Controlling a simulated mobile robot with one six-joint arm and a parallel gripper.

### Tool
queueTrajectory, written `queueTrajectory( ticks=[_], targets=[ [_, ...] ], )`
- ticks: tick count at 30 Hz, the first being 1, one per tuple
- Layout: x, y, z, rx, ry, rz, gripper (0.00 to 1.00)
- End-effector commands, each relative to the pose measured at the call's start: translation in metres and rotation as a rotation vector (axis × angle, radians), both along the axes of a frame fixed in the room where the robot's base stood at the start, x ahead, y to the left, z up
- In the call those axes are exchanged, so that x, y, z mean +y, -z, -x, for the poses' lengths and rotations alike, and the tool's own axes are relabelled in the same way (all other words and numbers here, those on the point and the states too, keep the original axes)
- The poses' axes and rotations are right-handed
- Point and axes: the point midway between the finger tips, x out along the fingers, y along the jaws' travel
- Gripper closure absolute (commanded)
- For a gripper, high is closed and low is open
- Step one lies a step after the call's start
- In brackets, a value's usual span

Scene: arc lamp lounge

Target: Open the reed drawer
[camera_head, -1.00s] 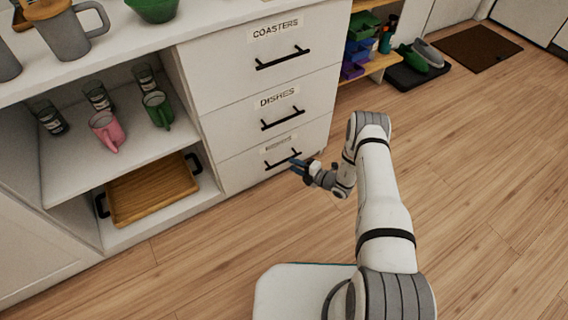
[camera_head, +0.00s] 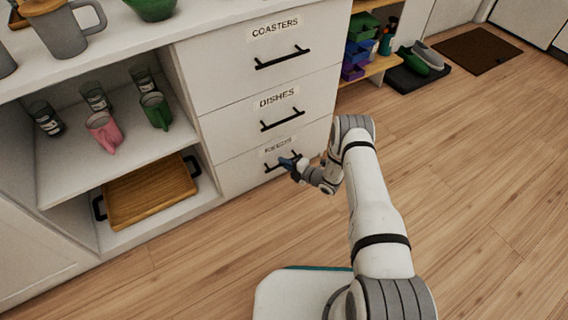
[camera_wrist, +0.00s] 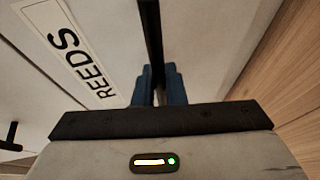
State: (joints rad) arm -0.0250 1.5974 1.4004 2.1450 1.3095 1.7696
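The reed drawer (camera_head: 238,176) is the lowest of three white drawers and its front looks flush with the cabinet. Its REEDS label (camera_wrist: 70,52) reads clearly in the wrist view and shows small in the head view (camera_head: 278,146). Its black bar handle (camera_wrist: 150,30) runs down the wrist view to between the blue fingertips. My gripper (camera_head: 287,163) is at this handle, with a finger (camera_wrist: 176,84) close on either side of the bar. The fingers look shut on it. Part of the handle is hidden behind them.
The DISHES drawer (camera_head: 315,105) and COASTERS drawer (camera_head: 220,75) are above, both shut. Open shelves to the left hold mugs, jars and a wooden tray (camera_head: 150,190). Wooden floor (camera_head: 480,190) is clear to the right.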

Motion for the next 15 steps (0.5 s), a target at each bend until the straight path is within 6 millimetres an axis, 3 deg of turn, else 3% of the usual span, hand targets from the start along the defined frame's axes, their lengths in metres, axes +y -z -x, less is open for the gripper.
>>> queueTrajectory(
  ticks=[15],
  targets=[
    [0.0036, 0.0009, 0.0007, 0.002, 0.0, 0.001, 1.0]
  ],
)
